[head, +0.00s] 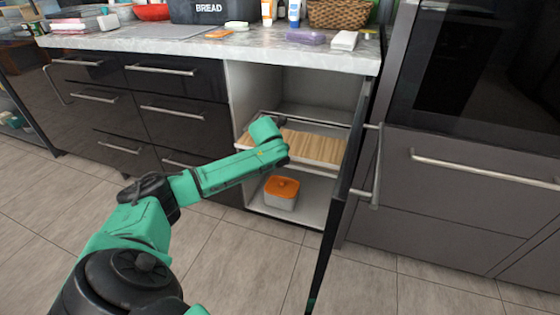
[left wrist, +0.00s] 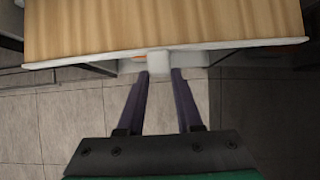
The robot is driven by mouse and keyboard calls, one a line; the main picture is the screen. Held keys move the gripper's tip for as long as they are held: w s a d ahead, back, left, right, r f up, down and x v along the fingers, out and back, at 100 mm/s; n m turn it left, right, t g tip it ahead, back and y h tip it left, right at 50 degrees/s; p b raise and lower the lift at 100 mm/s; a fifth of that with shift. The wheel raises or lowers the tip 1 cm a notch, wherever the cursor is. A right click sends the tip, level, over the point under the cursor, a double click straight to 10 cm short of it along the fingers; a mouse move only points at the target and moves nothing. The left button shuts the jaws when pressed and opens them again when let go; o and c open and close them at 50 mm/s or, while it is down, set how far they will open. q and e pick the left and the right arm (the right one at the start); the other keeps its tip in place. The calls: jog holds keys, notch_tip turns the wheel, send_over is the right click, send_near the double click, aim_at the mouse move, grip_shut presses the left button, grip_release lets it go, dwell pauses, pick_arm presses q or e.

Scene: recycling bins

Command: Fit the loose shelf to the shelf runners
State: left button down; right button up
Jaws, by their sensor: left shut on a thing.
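The loose shelf (head: 318,146) is a light wood-grain board with a white front edge, inside the open cabinet at mid height. In the left wrist view, the shelf (left wrist: 165,25) fills the top, with a pale block at the middle of its front edge. My left gripper (left wrist: 161,76) is shut on the shelf at that block. In the head view my own wrist hides these fingers and part of the shelf's left side. I cannot tell whether the shelf rests on the runners; they are not clearly visible. My right gripper is not in view.
A white container with an orange lid (head: 281,192) stands on the cabinet floor below the shelf. The dark cabinet door (head: 345,185) is open on the right. The marble counter (head: 215,43) overhangs the cabinet, with items on top. The tiled floor (head: 255,270) in front is clear.

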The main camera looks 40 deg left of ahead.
aim_at(291, 145)
pick_arm(q)
jog(key=shift+w+a+r, duration=0.1)
jog(key=shift+w+a, duration=0.05)
jog(key=shift+w, duration=0.4)
jog(key=shift+w+a, duration=0.25)
jog(key=shift+w, duration=0.4)
jog(key=shift+w+a, duration=0.2)
jog(key=shift+w, duration=0.4)
jog(key=shift+w, duration=0.2)
jog(key=shift+w+a+b, duration=0.2)
jog(key=shift+w+b, duration=0.1)
jog(key=shift+w+a, duration=0.15)
jog(key=shift+w, duration=0.25)
jog(key=shift+w+a+b, duration=0.1)
jog(key=shift+w+b, duration=0.35)
jog(key=shift+w, duration=0.05)
jog(key=shift+w+a+b, duration=0.15)
jog(key=shift+w+b, duration=0.15)
jog(key=shift+b, duration=0.05)
jog(key=shift+w+a+b, duration=0.2)
jog(key=shift+w+b, duration=0.3)
jog(key=shift+b, duration=0.1)
jog(key=shift+w+a+b, duration=0.15)
jog(key=shift+w+b, duration=0.5)
